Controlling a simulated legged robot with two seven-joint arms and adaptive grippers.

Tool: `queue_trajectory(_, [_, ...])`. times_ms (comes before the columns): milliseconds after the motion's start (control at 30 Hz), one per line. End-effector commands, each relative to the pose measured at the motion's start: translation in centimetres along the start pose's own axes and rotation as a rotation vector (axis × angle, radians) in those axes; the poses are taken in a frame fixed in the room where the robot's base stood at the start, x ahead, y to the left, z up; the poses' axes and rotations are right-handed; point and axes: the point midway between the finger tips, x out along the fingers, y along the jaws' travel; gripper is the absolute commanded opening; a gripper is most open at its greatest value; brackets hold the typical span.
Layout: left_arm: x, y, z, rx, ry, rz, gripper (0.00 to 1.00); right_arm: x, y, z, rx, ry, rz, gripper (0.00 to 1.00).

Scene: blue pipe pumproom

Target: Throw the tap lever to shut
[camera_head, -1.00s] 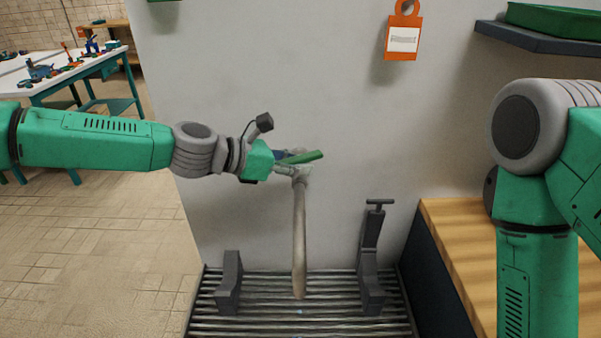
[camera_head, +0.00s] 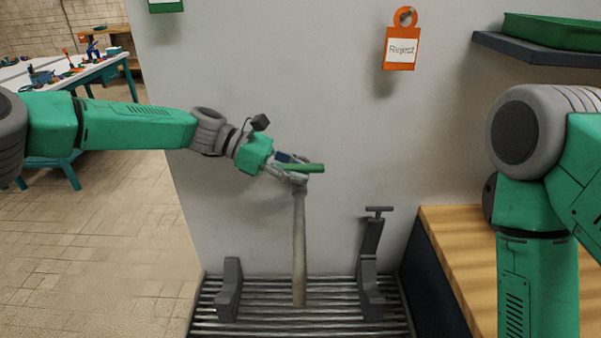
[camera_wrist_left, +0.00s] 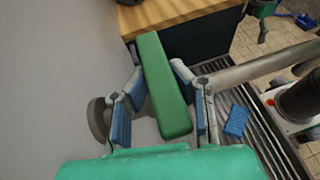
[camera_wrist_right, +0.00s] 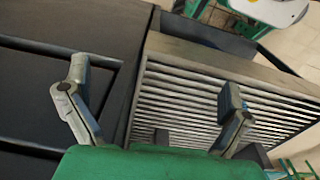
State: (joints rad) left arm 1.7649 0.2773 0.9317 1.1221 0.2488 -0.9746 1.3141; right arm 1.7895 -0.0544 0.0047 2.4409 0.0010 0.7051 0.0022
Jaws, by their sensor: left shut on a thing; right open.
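The tap has a green lever (camera_head: 312,168) at the top of a pale spout pipe (camera_head: 299,240), which hangs down in front of the grey wall. The lever lies nearly level, pointing right in the head view. My left gripper (camera_head: 288,170) is shut on the lever. In the left wrist view the lever (camera_wrist_left: 165,95) runs lengthwise between the two fingers of the left gripper (camera_wrist_left: 158,72), and the spout pipe (camera_wrist_left: 265,66) leads off right. My right gripper (camera_wrist_right: 157,100) is open and empty in the right wrist view, near a dark panel and slatted grate; it is hidden in the head view.
Below the spout is a slatted metal grate (camera_head: 265,316) with two dark brackets (camera_head: 229,290). A wooden bench (camera_head: 460,255) stands right. An orange Reject tag (camera_head: 402,50) hangs on the wall, with a shelf (camera_head: 540,49) to its right.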

Motion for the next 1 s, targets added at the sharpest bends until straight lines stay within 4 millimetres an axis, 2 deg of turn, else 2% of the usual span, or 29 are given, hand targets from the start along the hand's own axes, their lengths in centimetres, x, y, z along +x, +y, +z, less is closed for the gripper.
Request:
queue_trajectory(33, [-0.5, 0.4, 1.0, 0.012, -0.011, 0.006, 0.00, -0.1, 0.0, 0.0, 0.000, 0.000, 0.000, 1.00])
queue_trajectory(367, [-0.5, 0.4, 1.0, 0.013, -0.011, 0.005, 0.00, -0.1, 0.0, 0.0, 0.000, 0.000, 0.000, 1.00])
queue_trajectory(400, [-0.5, 0.4, 1.0, 0.012, -0.011, 0.005, 0.24, -0.1, 0.0, 0.0, 0.000, 0.000, 0.000, 1.00])
queue_trajectory(467, [-0.5, 0.4, 1.0, 0.012, -0.011, 0.005, 0.44, -0.1, 0.0, 0.0, 0.000, 0.000, 0.000, 1.00])
queue_trajectory(800, [-0.2, 0.3, 0.5, 0.006, -0.005, -0.001, 0.44, -0.1, 0.0, 0.2, 0.000, 0.002, 0.000, 1.00])
queue_trajectory(867, [-0.4, 0.3, 0.9, 0.007, -0.004, -0.001, 0.44, -0.1, 0.0, 0.3, 0.000, 0.003, 0.000, 1.00])
queue_trajectory(1000, [-1.2, 0.3, 2.8, 0.008, -0.004, -0.001, 0.44, -0.1, 0.0, 0.3, 0.000, 0.003, 0.000, 1.00])
